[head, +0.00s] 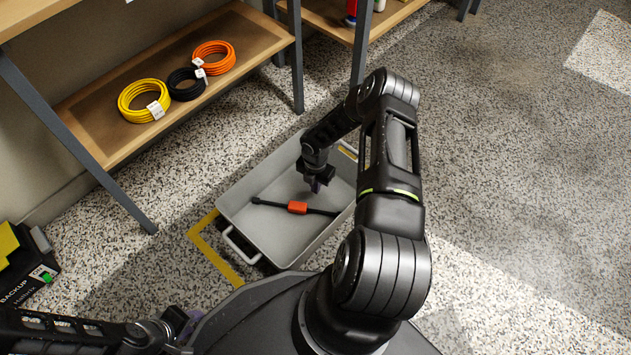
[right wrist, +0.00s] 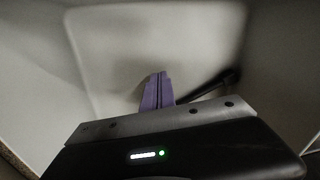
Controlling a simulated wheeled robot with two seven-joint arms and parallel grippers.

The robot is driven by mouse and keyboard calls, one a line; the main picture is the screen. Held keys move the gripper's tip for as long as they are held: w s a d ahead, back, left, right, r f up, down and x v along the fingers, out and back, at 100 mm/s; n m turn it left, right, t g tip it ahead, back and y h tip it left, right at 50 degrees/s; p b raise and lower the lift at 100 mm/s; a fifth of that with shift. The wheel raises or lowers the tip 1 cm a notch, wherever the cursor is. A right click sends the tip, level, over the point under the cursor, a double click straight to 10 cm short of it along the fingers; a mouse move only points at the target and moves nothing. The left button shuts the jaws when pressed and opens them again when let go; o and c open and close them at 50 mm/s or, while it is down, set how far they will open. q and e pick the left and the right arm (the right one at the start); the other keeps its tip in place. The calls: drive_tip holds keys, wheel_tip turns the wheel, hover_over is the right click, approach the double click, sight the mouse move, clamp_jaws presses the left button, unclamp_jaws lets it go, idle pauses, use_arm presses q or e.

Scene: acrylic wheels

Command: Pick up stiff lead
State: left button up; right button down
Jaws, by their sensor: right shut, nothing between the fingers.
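The stiff lead is a thin black rod with an orange block (head: 297,208) at its middle. It lies across the floor of a grey bin (head: 240,229). In the right wrist view a black end of the lead (right wrist: 214,86) shows just right of the fingers, partly hidden by my gripper body. My right gripper (head: 316,186) is inside the bin, above and beyond the lead. Its purple fingers (right wrist: 157,90) are shut with nothing between them. My left gripper (head: 180,328) is low at the bottom left, away from the bin; its jaw state is unclear.
The bin stands on the speckled floor beside yellow tape (head: 212,255). A wooden shelf (head: 150,62) at the upper left holds yellow (head: 124,98), black (head: 186,93) and orange (head: 228,57) cable coils. A black "BACKUP" box (head: 25,275) is at the left. Floor at the right is clear.

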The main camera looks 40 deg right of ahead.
sight(300, 216)
drive_tip(key=shift+a+f, duration=0.25)
drive_tip(key=shift+f, duration=0.6)
drive_tip(key=a, duration=0.1)
drive_tip(key=s+a, duration=0.1)
drive_tip(key=a, duration=0.1)
drive_tip(key=shift+a+r+b, duration=0.1)
drive_tip(key=shift+r+b, duration=0.1)
drive_tip(key=shift+b, duration=0.15)
use_arm(q)
drive_tip(key=shift+w+f, duration=0.1)
drive_tip(key=shift+f, duration=0.45)
use_arm(e)
drive_tip(key=shift+a, duration=0.1)
drive_tip(key=shift+s+a, duration=0.1)
drive_tip(key=shift+a, duration=0.2)
drive_tip(key=a, duration=0.1)
drive_tip(key=s+a, duration=0.1)
drive_tip(key=a, duration=0.2)
drive_tip(key=shift+s+a, duration=0.25)
drive_tip(key=shift+a, duration=0.05)
use_arm(q)
drive_tip(key=shift+s+a+r, duration=0.1)
drive_tip(key=shift+s+a, duration=0.1)
drive_tip(key=shift+a, duration=0.5)
